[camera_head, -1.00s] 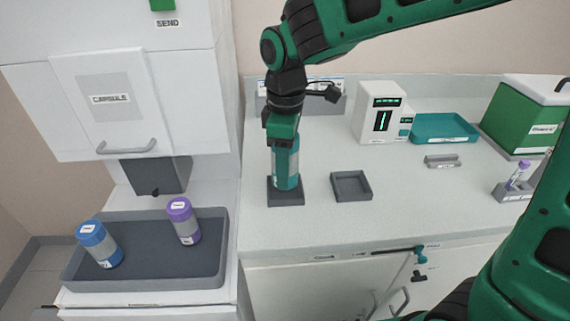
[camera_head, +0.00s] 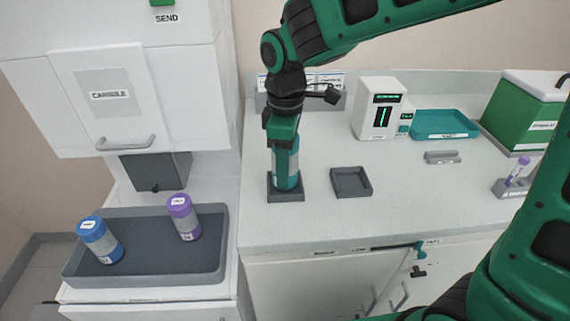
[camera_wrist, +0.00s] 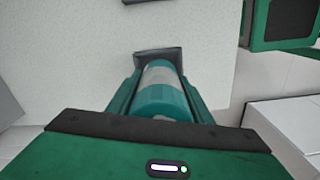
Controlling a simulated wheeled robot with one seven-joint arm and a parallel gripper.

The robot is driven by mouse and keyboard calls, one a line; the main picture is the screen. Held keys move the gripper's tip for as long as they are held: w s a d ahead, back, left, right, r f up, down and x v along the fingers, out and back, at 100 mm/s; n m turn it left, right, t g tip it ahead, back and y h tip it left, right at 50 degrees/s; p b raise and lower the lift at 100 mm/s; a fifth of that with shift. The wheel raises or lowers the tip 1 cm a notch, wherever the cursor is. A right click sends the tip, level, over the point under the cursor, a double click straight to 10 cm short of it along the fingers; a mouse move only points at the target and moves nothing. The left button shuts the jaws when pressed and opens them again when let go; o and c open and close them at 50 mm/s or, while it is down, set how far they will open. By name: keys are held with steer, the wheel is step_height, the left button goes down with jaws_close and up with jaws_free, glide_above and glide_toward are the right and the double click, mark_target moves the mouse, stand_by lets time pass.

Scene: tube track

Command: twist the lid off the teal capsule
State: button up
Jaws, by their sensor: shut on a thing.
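The teal capsule (camera_head: 287,170) stands upright in a dark square holder on the counter in the head view. It has a teal body with a pale grey band. My gripper (camera_head: 283,143) is directly above it, pointing down, shut on its top end. In the wrist view the capsule (camera_wrist: 160,92) lies between the two green fingers of my gripper (camera_wrist: 160,100), with its teal lid nearest the camera. The holder (camera_head: 286,194) is around the capsule's base. The fingers partly hide the lid in the head view.
An empty dark square tray (camera_head: 351,181) lies right of the holder. A grey tray (camera_head: 75,268) at left holds a blue capsule (camera_head: 99,239) and a purple capsule (camera_head: 183,217). A white device (camera_head: 379,108), a teal tray (camera_head: 446,124) and a green box (camera_head: 522,110) stand farther back.

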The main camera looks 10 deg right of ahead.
steer(key=shift+f, duration=0.7)
stand_by(0.3)
steer(key=n, duration=0.5)
steer(key=shift+w, duration=0.1)
steer(key=n, duration=1)
steer(key=shift+f+n, duration=0.1)
steer(key=shift+n, duration=0.3)
steer(key=n, duration=0.6)
steer(key=o, duration=1.3)
steer(key=shift+a, duration=0.1)
steer(key=shift+c, duration=0.2)
